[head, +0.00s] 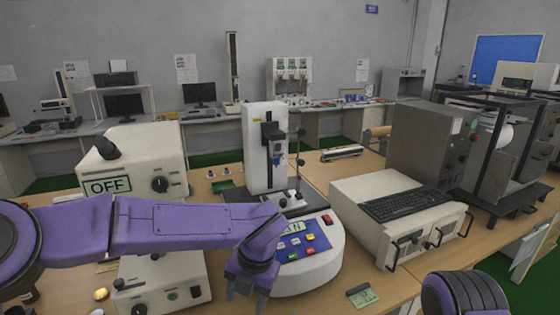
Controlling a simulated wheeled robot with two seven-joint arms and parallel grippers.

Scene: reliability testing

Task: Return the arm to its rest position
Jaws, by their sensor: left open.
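My purple left arm (170,228) comes in from the left edge and stretches across the table. Its gripper (247,297) points down in front of the round white base with a panel of coloured buttons (300,240). The gripper's fingers are apart, and I see nothing between them. I cannot tell whether it touches the base. Part of my right arm (465,295) shows at the bottom right; its gripper is out of view.
A white device with an OFF display (108,187) stands behind my left arm. A tall white test stand (262,150) rises in the middle. A beige box (395,225) with a keyboard (405,203) is at the right. A small green-faced item (362,296) lies near the front.

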